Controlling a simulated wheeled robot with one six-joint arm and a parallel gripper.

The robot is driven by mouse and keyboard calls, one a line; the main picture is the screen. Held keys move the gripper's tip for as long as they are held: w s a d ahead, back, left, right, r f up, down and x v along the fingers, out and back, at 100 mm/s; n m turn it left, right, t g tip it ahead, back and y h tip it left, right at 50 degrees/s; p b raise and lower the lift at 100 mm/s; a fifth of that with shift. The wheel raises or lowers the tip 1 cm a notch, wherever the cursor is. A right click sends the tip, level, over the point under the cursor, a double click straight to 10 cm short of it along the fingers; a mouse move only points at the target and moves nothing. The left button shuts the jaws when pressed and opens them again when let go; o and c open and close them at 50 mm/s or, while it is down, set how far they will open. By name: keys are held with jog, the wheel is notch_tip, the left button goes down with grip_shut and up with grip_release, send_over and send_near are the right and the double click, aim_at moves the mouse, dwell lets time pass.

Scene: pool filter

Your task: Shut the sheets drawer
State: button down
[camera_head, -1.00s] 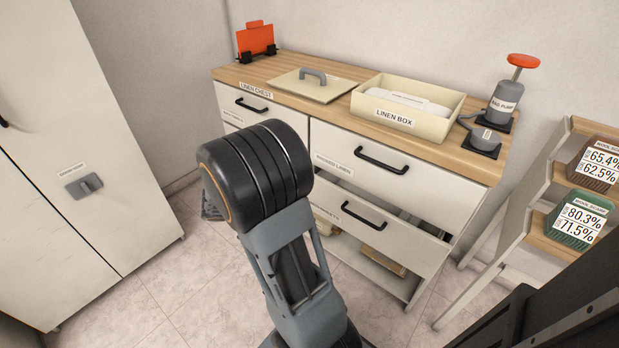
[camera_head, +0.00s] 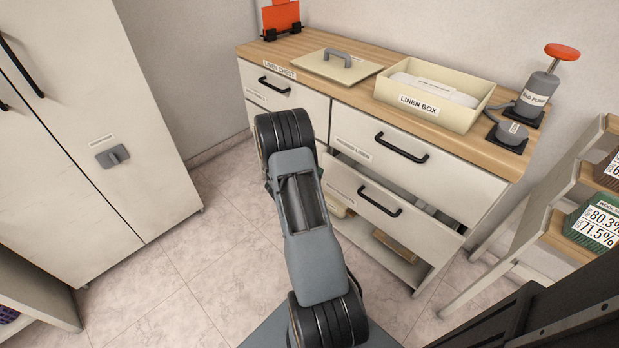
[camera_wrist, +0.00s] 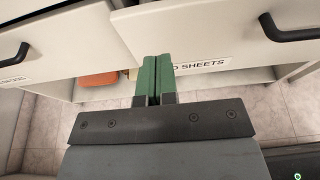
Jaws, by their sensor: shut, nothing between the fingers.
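The sheets drawer (camera_head: 360,212) is the lower right drawer of the white chest. It stands partly out, with its dark inside showing above the front. Its black handle (camera_head: 380,201) is clear of my arm. In the wrist view, the drawer front (camera_wrist: 205,35) fills the upper right, with its handle (camera_wrist: 288,30) at the right edge and a label (camera_wrist: 203,67) ending in "SHEETS". My gripper (camera_wrist: 154,62) is shut and empty. Its green fingertips overlap the drawer front's lower left part and hide the start of the label. I cannot tell whether they touch.
Above is a closed drawer (camera_head: 425,170). The wooden top carries a linen box (camera_head: 455,115), a lid (camera_head: 325,66) and a pump (camera_head: 536,97). An open shelf with items lies below. A wooden stand (camera_head: 535,235) is right, a cabinet (camera_head: 90,160) left. Floor between is clear.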

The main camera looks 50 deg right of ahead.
aim_at(334, 163)
jog(key=x, duration=0.4)
jog(key=r+x, duration=0.1)
jog(key=x, duration=0.1)
jog(key=shift+d+b, duration=0.4)
jog(key=shift+w+d, duration=0.1)
